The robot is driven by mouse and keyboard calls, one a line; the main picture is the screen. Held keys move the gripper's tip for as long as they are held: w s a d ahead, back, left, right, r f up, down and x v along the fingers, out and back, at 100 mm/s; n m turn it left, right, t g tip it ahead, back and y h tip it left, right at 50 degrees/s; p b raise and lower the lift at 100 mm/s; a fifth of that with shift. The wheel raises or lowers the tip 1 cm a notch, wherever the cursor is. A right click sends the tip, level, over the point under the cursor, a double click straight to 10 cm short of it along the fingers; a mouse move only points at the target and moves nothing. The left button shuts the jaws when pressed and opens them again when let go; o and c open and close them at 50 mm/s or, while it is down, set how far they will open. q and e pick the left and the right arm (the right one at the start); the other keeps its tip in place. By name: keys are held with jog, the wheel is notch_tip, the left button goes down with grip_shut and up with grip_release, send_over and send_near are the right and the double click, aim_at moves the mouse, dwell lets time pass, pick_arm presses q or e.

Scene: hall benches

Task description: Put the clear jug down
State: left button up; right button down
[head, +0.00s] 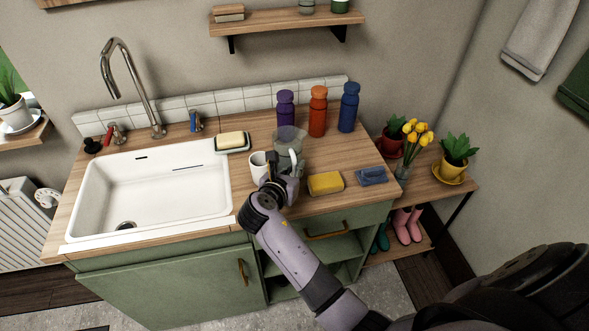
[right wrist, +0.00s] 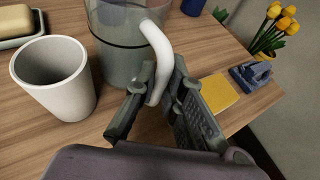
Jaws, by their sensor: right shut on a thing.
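The clear jug (head: 287,138), see-through grey with a white handle, is upright over the wooden counter right of the sink. My right gripper (head: 277,172) is in front of it, shut on the handle. In the right wrist view, the fingers (right wrist: 163,78) sit on both sides of the white handle, and the jug body (right wrist: 117,50) is just beyond. Its base looks at or very near the counter top; I cannot tell whether it touches. My left gripper is not in view.
A white cup (right wrist: 56,78) stands close left of the jug. A yellow sponge (head: 325,183) and blue cloth-like item (head: 372,176) lie to the right. Purple (head: 285,109), orange (head: 318,112) and blue (head: 348,108) bottles stand behind. The sink (head: 150,190) is left.

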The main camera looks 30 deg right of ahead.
jog(key=c, duration=1.9)
grip_release()
jog(key=shift+f, duration=0.1)
jog(key=shift+o, duration=1.1)
